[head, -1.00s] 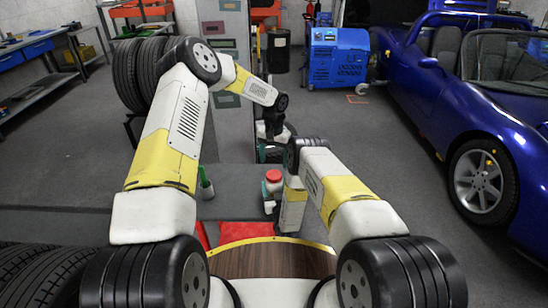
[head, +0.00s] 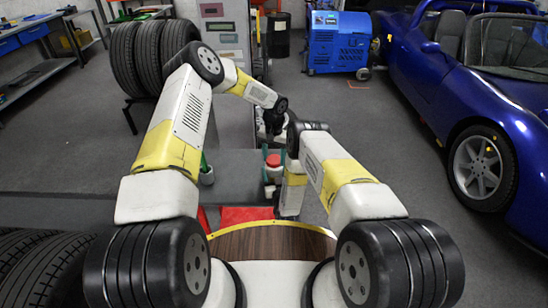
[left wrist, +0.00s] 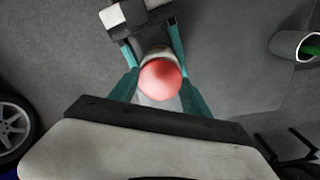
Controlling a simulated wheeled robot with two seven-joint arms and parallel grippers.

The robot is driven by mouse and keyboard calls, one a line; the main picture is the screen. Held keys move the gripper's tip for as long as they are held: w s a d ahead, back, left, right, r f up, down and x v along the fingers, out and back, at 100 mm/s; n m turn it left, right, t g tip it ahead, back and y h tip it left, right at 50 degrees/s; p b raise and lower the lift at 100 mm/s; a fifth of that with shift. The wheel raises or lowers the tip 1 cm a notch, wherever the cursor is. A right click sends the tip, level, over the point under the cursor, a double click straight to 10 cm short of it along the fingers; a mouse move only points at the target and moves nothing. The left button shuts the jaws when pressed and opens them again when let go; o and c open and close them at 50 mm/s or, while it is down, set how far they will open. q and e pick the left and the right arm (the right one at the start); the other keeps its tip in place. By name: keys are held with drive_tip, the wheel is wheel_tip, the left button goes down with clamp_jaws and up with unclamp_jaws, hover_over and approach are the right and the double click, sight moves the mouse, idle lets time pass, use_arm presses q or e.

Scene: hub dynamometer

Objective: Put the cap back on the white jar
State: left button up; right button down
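The red cap (head: 273,160) sits at the top of the white jar (head: 271,176) in the head view, near the middle. My left gripper (head: 272,149) is over the jar from behind, pointing down. In the left wrist view its teal fingers (left wrist: 160,86) lie on both sides of the red cap (left wrist: 160,78), very close to it. I cannot tell whether they press on it. My right gripper (left wrist: 152,45) comes from the top of that view, with teal fingers on both sides of the pale jar body (left wrist: 155,101), and appears shut on it. The jar's lower part is hidden.
A red item (head: 245,214) lies nearer to me. Tyres (head: 145,60) stand at the back left, a blue car (head: 470,90) at the right.

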use_arm(q)
drive_tip(key=c, duration=0.7)
drive_tip(key=o, duration=1.6)
wheel_tip(320, 180, up, 12)
use_arm(e)
drive_tip(key=shift+c, duration=1.2)
unclamp_jaws()
